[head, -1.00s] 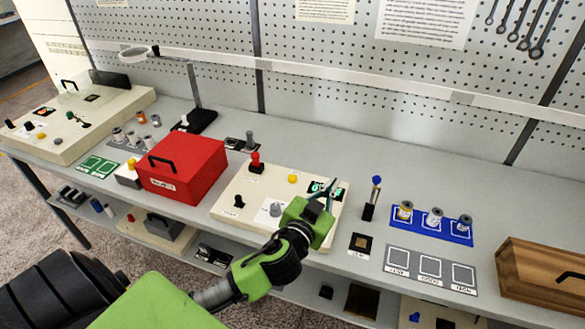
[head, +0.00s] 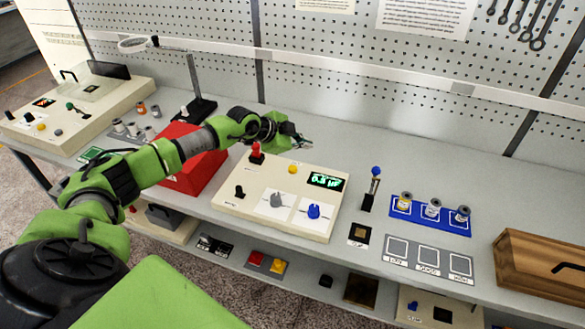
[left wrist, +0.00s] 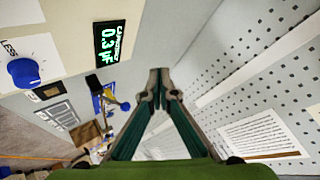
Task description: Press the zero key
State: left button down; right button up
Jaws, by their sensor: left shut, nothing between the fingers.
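A cream instrument panel (head: 250,203) stands mid-bench. It carries a yellow button (head: 292,169), a red-topped control (head: 256,150), a black switch (head: 239,192), a grey knob (head: 277,199) and a blue knob (head: 313,211). I cannot read which one is the zero key. Its lit display (head: 326,181) also shows in the left wrist view (left wrist: 109,43), reading about 0.3 µF. My left gripper (head: 303,143) is shut and empty, above the panel's back edge, behind the yellow button and apart from it. Its fingertips (left wrist: 160,78) meet in the left wrist view. My right gripper is not in view.
A red box (head: 190,172) stands left of the panel, partly behind my left arm. A lever (head: 373,185), a blue tray with spools (head: 429,222) and a wooden box (head: 545,265) are to the right. A pegboard wall rises behind. Free bench lies behind the panel.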

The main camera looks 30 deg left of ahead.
pick_arm(q)
jog(key=y, duration=0.1)
send_over(291, 169)
jog(key=shift+f+n+g, duration=0.1)
jog(key=shift+n+g, duration=0.3)
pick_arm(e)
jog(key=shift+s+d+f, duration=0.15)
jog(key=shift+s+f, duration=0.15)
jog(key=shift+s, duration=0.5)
pick_arm(q)
notch_tip(291, 169, down, 6)
jog(key=b, duration=0.6)
jog(key=shift+f, duration=0.25)
notch_tip(291, 169, down, 2)
jog(key=shift+f+b, duration=0.1)
jog(key=shift+b, duration=0.5)
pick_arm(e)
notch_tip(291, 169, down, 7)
pick_arm(q)
jog(key=shift+f, duration=0.1)
jog(key=shift+f, duration=0.35)
